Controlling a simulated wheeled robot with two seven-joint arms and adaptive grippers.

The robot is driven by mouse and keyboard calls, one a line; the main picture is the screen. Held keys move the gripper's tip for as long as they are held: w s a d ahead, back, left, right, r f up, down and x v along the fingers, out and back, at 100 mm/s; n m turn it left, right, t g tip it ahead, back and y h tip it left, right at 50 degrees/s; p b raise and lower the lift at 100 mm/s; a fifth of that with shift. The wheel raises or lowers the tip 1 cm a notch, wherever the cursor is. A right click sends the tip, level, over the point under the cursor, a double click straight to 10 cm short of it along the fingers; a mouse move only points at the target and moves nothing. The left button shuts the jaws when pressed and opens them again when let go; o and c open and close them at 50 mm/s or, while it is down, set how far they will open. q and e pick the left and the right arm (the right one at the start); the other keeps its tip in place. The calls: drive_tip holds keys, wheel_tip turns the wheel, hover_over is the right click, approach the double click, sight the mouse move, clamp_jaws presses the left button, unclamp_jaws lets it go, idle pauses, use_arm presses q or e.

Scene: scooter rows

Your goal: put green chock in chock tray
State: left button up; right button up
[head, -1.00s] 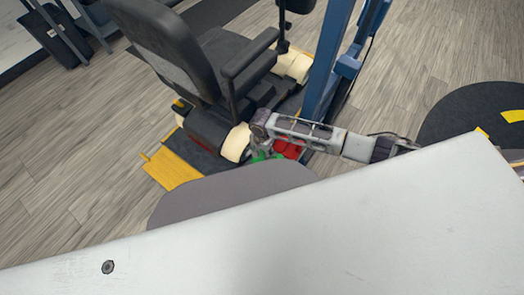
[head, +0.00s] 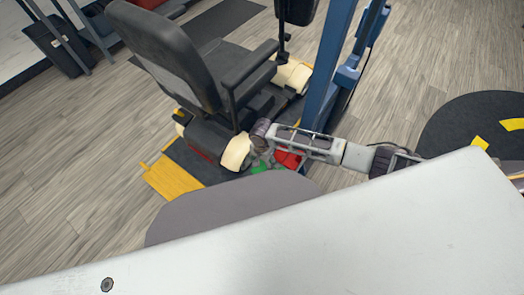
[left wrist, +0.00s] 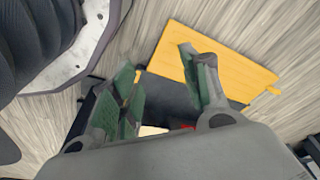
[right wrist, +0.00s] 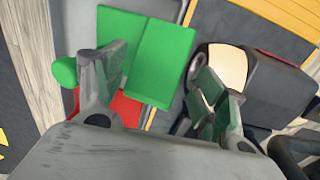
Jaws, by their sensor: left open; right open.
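The green chock (right wrist: 165,62) shows large in the right wrist view, with two flat green faces and a rounded end at left. In the head view only a small part of it (head: 260,168) shows, low beside the scooter. My right gripper (head: 259,156) is open just above it. One finger overlaps the chock's left part in the right wrist view; the other is to its right, and contact cannot be told. A red thing (right wrist: 124,109) lies under or beside the chock; I cannot tell if it is the chock tray. My left gripper (left wrist: 163,82) is open and empty.
A mobility scooter with a black seat (head: 170,55) stands on a dark mat with a yellow ramp plate (head: 172,180). A blue post (head: 328,75) rises close to my right arm. A round dark mat (head: 465,125) lies at right. Wooden floor is clear at left.

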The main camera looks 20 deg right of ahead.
drive_tip(key=shift+r, duration=0.15)
drive_tip(key=shift+r, duration=1.25)
drive_tip(key=shift+r+p, duration=0.3)
drive_tip(key=shift+r, duration=0.75)
use_arm(q)
drive_tip(key=s+a+f+p, duration=0.2)
drive_tip(key=s+a+f, duration=0.1)
drive_tip(key=f, duration=0.4)
drive_tip(key=shift+s+a+f+t+p, duration=0.3)
drive_tip(key=shift+s+a+f, duration=0.05)
drive_tip(key=shift+s+f, duration=0.1)
use_arm(e)
wheel_tip(320, 180, up, 8)
